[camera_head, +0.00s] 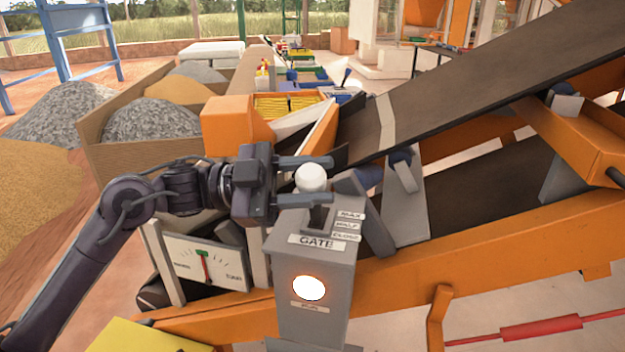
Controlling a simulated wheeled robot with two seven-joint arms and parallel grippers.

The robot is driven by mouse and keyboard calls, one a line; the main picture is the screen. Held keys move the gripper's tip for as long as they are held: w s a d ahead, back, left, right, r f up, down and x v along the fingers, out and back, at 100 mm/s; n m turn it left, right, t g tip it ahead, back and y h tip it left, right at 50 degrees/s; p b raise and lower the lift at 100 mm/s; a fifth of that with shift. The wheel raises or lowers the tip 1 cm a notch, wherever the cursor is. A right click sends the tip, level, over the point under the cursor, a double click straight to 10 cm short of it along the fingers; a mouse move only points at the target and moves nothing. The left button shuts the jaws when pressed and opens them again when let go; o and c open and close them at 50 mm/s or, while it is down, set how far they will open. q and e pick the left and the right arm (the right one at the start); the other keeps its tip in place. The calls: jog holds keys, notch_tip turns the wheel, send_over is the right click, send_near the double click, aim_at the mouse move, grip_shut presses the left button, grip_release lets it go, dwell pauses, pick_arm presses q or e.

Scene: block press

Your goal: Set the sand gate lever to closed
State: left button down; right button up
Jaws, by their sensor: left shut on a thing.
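The sand gate lever (311,178) has a white ball knob and a dark stem that comes out of the top of a grey box marked GATE (291,265). Labels beside the lever's slot (347,226) appear to read MAX, HALF and CLOSE from back to front. The knob is near the back, around the MAX end. My left gripper (311,179) comes in from the left, with one finger behind the knob and one in front of it, shut on the knob. My right gripper is not in view.
A white dial (205,264) with a needle stands left of the box. An orange conveyor frame (440,250) and dark belt (470,85) run up to the right. A lit round lamp (309,288) is on the box's front. Bins of gravel (150,122) lie behind my arm.

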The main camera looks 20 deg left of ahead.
pick_arm(q)
jog(key=c, duration=0.9)
grip_release()
jog(key=shift+s, duration=0.1)
jog(key=shift+a+f, duration=0.2)
jog(key=shift+a, duration=0.15)
jog(key=b+v, duration=0.3)
jog(key=v, duration=0.3)
jog(key=shift+a, duration=0.2)
jog(key=shift+s+a+r, duration=0.1)
jog(key=shift+s+a, duration=0.05)
jog(key=shift+a, duration=0.2)
